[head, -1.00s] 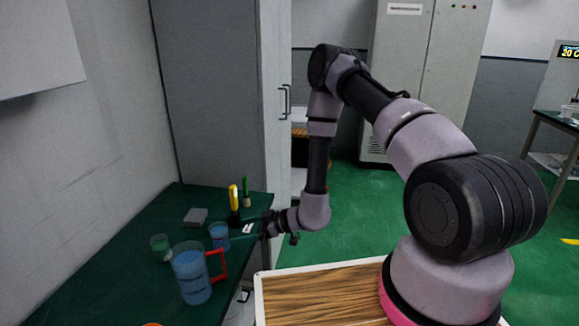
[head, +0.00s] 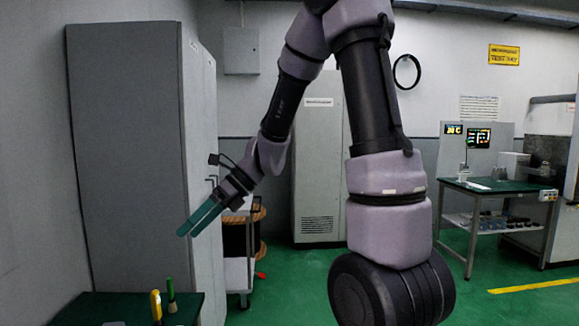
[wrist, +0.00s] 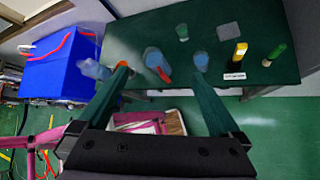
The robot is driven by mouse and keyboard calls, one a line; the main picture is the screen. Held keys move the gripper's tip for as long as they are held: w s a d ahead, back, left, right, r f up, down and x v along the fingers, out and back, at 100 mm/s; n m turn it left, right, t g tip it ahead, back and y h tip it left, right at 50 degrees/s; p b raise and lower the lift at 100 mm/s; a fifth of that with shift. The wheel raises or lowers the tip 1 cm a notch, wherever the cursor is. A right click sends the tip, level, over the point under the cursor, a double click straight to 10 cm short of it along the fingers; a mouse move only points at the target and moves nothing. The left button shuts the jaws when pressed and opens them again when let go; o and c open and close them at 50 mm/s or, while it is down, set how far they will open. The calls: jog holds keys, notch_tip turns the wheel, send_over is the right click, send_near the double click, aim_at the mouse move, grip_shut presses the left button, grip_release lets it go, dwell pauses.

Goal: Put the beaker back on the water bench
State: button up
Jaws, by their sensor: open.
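My gripper (head: 190,232) is open and empty, raised above the bench. In the wrist view its two fingers (wrist: 160,72) are spread wide, with the bench beyond them. A blue-tinted beaker (wrist: 201,62) stands on the green bench top (wrist: 140,28), just beyond the right fingertip. In the head view only a corner of the bench (head: 110,308) shows, and the beaker is out of frame.
A yellow tool (wrist: 240,52) and a green tool (wrist: 277,51) stand on the bench near a grey pad (wrist: 229,32) and a white label (wrist: 235,76). A blue bin (wrist: 58,68) is beside the bench. A tall grey cabinet (head: 130,160) stands behind. Another table (head: 490,185) is at the right.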

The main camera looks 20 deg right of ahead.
jog(key=s+d+r+n+t+h, duration=0.4)
jog(key=d+r+n, duration=0.3)
jog(key=d+n, duration=0.2)
jog(key=s+d+r+n+t+h, duration=0.3)
jog(key=s+d+r+n, duration=0.3)
jog(key=d+n, duration=0.3)
jog(key=shift+s+d+r+n+t+h, duration=0.2)
jog(key=shift+r+n+t+h, duration=0.3)
jog(key=shift+n, duration=0.5)
